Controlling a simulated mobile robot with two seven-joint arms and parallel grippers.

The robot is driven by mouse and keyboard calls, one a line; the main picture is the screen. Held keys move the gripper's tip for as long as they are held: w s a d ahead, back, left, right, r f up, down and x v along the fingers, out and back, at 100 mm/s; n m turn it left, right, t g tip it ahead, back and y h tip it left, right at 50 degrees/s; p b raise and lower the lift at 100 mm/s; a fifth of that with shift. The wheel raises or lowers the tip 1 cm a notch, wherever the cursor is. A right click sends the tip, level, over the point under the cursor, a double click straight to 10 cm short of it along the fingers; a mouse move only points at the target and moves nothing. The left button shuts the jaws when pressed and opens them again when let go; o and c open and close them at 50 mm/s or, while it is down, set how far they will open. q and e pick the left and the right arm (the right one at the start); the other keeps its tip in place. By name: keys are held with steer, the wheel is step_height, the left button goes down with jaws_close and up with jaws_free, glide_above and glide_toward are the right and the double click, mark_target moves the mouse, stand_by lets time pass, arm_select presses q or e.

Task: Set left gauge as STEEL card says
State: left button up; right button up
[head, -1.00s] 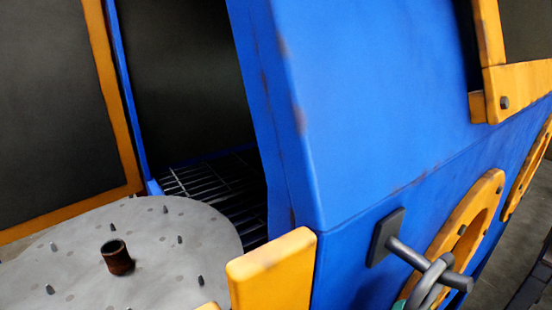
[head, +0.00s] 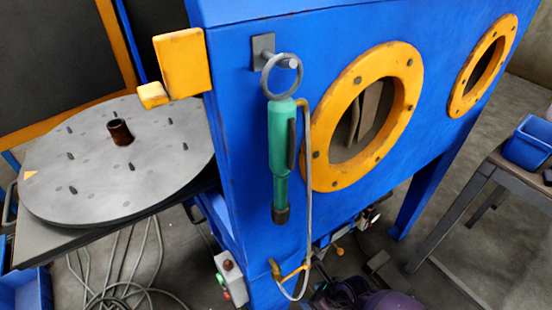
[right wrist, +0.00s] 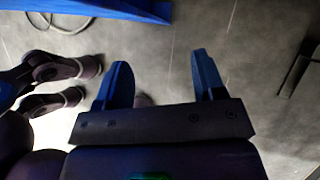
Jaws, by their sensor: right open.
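My right gripper (right wrist: 163,85) is open in the right wrist view, with two blue fingers spread and nothing between them, above grey floor. A blue blasting cabinet (head: 240,130) fills the middle of the head view. Small fittings (head: 372,216) with a pale round part and a red part show under its lower edge; they are too small to tell whether they are gauges. No STEEL card can be read in either view. My left gripper is not in view.
A green tool (head: 281,145) hangs from a hook on the cabinet, beside a yellow porthole ring (head: 320,150). A round grey turntable (head: 100,185) stands at left. A bench (head: 515,180) with a blue bin (head: 528,145) stands at right. Hoses (head: 130,290) lie on the floor.

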steer(key=s+a+r+m+t+y+p, duration=0.2)
steer(key=r+m+t, duration=0.1)
steer(key=r+m, duration=0.35)
steer(key=s+a+r+m+t+y+p, duration=0.1)
steer(key=s+a+r+m+t+y, duration=0.15)
steer(key=r+m, duration=0.45)
steer(key=s+d+r+m+t+h+p, duration=0.25)
steer(key=d+r+m+h, duration=0.2)
steer(key=d+m, duration=0.4)
steer(key=s+d+r+m+t+h+p, duration=0.25)
steer(key=d+r+m, duration=0.3)
steer(key=m, duration=0.55)
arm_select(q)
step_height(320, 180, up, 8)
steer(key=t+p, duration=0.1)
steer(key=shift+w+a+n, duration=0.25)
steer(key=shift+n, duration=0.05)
arm_select(e)
steer(key=s+d+r+m+g+h, duration=0.1)
steer(key=s+d+r+m, duration=0.1)
steer(key=s+m, duration=0.3)
steer(key=s+d+r+m+g+h, duration=0.1)
steer(key=s+d+r+m+h, duration=0.1)
steer(key=s+d+m, duration=0.2)
steer(key=s+m, duration=0.2)
steer(key=shift+s+d, duration=0.25)
steer(key=shift+s, duration=0.1)
